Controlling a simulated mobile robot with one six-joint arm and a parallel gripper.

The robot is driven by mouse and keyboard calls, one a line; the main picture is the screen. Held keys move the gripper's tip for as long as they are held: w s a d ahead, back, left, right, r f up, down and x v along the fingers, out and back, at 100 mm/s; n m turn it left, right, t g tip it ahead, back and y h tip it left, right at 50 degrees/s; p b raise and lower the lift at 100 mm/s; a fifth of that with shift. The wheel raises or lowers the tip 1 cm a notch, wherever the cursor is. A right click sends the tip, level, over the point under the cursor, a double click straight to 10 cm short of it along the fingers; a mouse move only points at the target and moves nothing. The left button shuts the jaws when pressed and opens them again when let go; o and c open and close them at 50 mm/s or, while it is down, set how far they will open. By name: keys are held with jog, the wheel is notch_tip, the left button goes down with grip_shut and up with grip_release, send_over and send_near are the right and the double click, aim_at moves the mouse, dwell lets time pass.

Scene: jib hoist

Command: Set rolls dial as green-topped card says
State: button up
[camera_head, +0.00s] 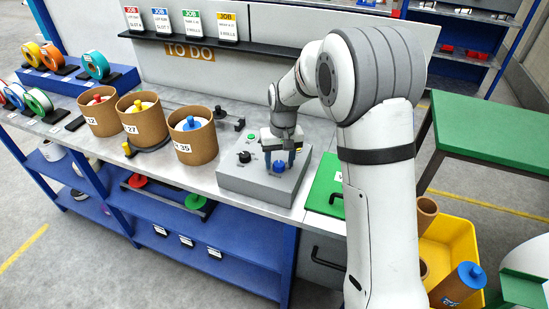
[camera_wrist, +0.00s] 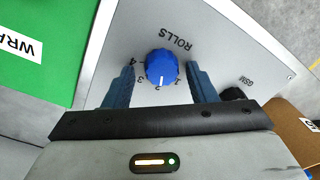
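The blue ROLLS dial (camera_wrist: 161,66) sits on a grey panel, with numbers 1 to 4 around it in the wrist view. Its white mark points toward the 2. My gripper (camera_wrist: 160,72) is open, with one finger on each side of the dial and visible gaps between. In the head view my gripper (camera_head: 281,158) is over the grey control box (camera_head: 250,180), and the blue dial (camera_head: 279,167) shows between its fingers. The green-topped card (camera_head: 193,26) stands on the shelf above the bench; its lower line ends in "ROLLS", but its number is too small to read surely.
Red-topped (camera_head: 133,19), blue-topped (camera_head: 162,20) and orange-topped (camera_head: 227,28) cards share the shelf. A black dial (camera_head: 244,157) and a green button (camera_head: 251,136) are on the box. Brown tubs (camera_head: 193,145) stand left of it, and a green panel (camera_head: 325,185) lies right.

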aim_at(281, 162)
jog(key=shift+r, duration=0.15)
jog(key=shift+w+r, duration=0.1)
jog(key=shift+r, duration=0.15)
notch_tip(281, 162, up, 6)
jog(key=shift+d+r+b, duration=0.15)
jog(key=shift+b, duration=0.35)
jog(key=shift+r, duration=0.4)
jog(key=shift+d, duration=0.1)
jog(key=s+d+r+m+t, duration=0.1)
jog(key=s+d+r, duration=0.2)
jog(key=s+d, duration=0.3)
jog(key=s+d+r+t, duration=0.1)
jog(key=s+d+r, duration=0.25)
jog(key=s, duration=0.35)
jog(key=s+d+f+m, duration=0.1)
jog(key=s+d, duration=0.1)
jog(key=s, duration=0.5)
jog(key=s+d+f+t, duration=0.1)
jog(key=s+d, duration=0.1)
jog(key=s, duration=0.5)
jog(key=shift+s+d+m+h, duration=0.3)
jog(key=shift+d+m, duration=0.1)
